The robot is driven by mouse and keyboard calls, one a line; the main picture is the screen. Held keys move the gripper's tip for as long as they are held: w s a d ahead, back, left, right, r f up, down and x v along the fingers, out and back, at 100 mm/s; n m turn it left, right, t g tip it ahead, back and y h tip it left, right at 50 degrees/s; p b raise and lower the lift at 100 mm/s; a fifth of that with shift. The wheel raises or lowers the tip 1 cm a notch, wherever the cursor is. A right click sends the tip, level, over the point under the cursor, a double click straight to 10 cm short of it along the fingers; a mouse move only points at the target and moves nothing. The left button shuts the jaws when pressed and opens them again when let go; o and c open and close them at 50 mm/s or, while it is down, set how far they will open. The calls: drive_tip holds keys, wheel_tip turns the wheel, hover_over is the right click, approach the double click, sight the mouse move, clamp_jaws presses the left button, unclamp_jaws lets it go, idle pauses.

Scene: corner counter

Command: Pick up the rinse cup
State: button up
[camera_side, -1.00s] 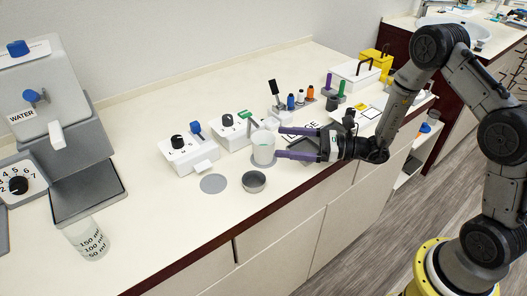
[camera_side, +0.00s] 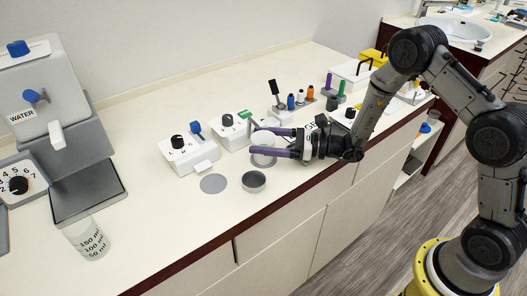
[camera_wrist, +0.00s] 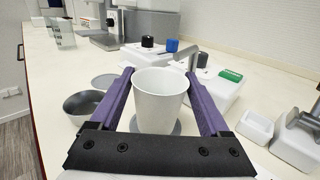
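The rinse cup, a plain white tapered cup (camera_side: 265,138), is upright over a grey disc on the counter. It fills the middle of the wrist view (camera_wrist: 159,98). My gripper (camera_side: 254,141) has come in level from the right, with one purple finger on each side of the cup. In the wrist view both fingers (camera_wrist: 160,72) lie against the cup's sides, so it looks shut on the cup. The near finger hides the cup's lower part in the side view. I cannot tell whether its base touches the disc.
A grey round bowl (camera_side: 254,181) and an empty grey disc (camera_side: 213,183) lie in front and left. White dispensers (camera_side: 189,154) stand close behind. A measuring beaker (camera_side: 87,238) and water machine (camera_side: 45,100) are at left. Coloured bottles (camera_side: 300,97) stand behind.

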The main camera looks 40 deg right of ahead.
drive_tip(key=c, duration=1.1)
